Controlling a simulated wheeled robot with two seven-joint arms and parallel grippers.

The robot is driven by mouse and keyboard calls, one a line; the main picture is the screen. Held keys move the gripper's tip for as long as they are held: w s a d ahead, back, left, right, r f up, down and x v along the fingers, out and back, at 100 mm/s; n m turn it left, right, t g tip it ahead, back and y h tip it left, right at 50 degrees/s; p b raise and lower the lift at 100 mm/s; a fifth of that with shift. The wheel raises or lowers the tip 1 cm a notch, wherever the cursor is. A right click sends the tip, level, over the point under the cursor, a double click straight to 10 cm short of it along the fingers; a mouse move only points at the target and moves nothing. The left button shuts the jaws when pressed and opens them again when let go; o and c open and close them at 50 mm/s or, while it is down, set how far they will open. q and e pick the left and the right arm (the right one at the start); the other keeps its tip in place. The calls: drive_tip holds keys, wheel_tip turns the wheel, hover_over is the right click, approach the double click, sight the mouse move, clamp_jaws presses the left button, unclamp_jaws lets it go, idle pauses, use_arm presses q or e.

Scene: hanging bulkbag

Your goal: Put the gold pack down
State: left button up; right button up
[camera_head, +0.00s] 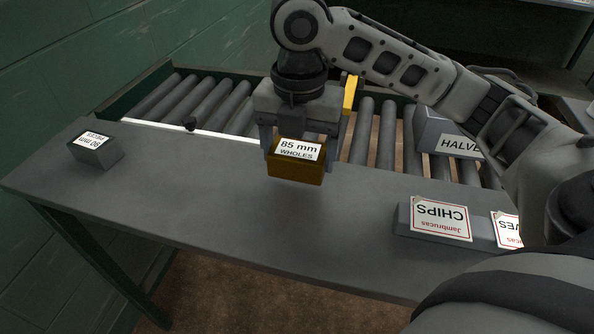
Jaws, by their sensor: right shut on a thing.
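The gold pack (296,170) is a small box with a white label reading "85 mm WHOLES". My right gripper (297,148) points down and is shut on the gold pack, with a finger on each side of it. The pack is over the grey table (200,195), near the roller conveyor's edge. I cannot tell whether its underside touches the table. My left gripper is not in the head view.
A grey box (95,153) with an upside-down label sits at the table's left. Behind the table runs a roller conveyor (200,98). A yellow piece (350,94) and a "HALVE" box (440,130) stand there. The table's middle front is clear.

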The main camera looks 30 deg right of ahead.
sight(297, 171)
drive_tip(key=f, duration=0.3)
drive_tip(key=shift+s+a+f+b, duration=0.1)
drive_tip(key=shift+s+a+b, duration=0.1)
drive_tip(key=shift+a+b, duration=0.15)
drive_tip(key=shift+d+f, duration=0.1)
drive_tip(key=shift+f, duration=0.25)
drive_tip(key=o, duration=1)
drive_tip(key=shift+f, duration=0.1)
drive_tip(key=shift+o, duration=0.2)
